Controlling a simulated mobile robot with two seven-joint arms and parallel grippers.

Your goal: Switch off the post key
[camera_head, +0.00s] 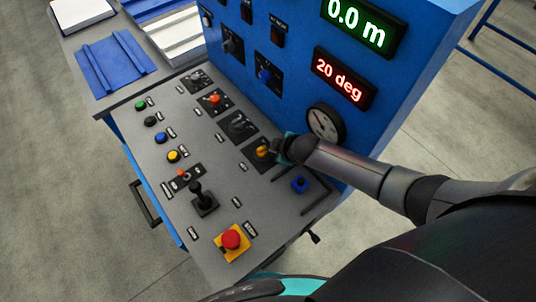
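The control panel (215,215) slopes across the middle of the head view. The end of my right arm, with its dark gripper (281,150), is right beside a yellow rotary knob (262,151) on a black plate. I cannot tell whether the gripper touches the knob or whether its fingers are apart. An orange-red knob (214,98), a black knob (238,124) and a blue part (299,184) also sit on the panel. The labels are too small to read, so I cannot tell which control is the post key. My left gripper is out of view.
A red emergency button (231,239) on a yellow base and a black joystick (202,196) stand at the panel front. Coloured push buttons (161,137) line its left side. The blue upright cabinet (300,40) rises behind, with a round gauge (325,123).

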